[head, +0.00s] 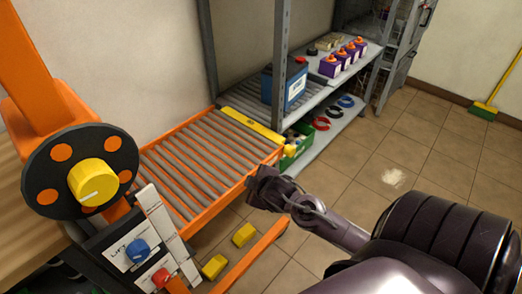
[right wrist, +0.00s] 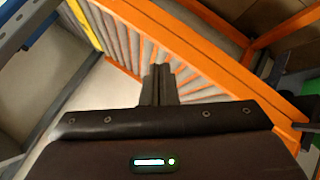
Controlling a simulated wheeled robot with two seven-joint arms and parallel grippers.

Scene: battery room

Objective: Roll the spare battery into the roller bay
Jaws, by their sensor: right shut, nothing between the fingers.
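A blue battery (head: 286,82) with a dark top stands upright on the grey rollers of the rack's bay (head: 236,97), partly behind a grey post. An orange-framed roller table (head: 190,170) adjoins the bay. A yellow bar (head: 251,125) lies across the join; its end also shows in the right wrist view (right wrist: 84,22). The table's rollers are empty. My right gripper (head: 256,187) is shut and empty by the table's front right edge; whether it touches the orange frame I cannot tell. It also shows in the right wrist view (right wrist: 161,72). My left gripper is out of view.
A control panel (head: 138,250) and a yellow-hubbed wheel (head: 92,182) stand at left. Tiled floor (head: 420,150) at right is mostly clear.

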